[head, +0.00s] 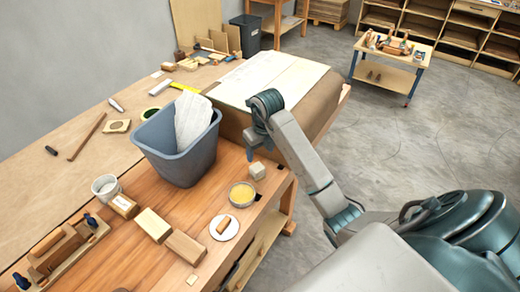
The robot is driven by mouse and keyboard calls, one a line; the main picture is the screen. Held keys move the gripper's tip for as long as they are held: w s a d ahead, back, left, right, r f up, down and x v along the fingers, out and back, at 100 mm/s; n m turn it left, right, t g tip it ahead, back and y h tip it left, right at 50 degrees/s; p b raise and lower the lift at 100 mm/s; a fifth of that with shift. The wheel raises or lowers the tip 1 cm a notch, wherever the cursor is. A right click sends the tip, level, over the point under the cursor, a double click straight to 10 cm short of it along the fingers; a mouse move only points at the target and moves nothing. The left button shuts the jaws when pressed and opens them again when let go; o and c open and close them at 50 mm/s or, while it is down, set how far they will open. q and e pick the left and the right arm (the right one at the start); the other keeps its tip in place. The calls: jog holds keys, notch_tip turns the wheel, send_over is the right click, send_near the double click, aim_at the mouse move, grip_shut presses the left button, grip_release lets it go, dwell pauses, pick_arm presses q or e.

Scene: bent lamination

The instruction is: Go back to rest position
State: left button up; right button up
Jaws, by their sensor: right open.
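My right arm reaches in from the right, bends at a teal wrist joint and points down over the bench's right edge. My right gripper (250,154) hangs in the air there, open, with nothing seen between its fingers; its tips are small and partly hidden. It is right of the grey-blue bin (178,152) and in front of the brown curved form (312,108) with pale sheets (262,78) on top. A small pale block (257,171) is just below the gripper. My left gripper is out of view.
A tool cart (390,75) stands far right. The floor (410,135) between is clear.

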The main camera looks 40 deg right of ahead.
jog(key=shift+r, duration=0.25)
dwell(0.4)
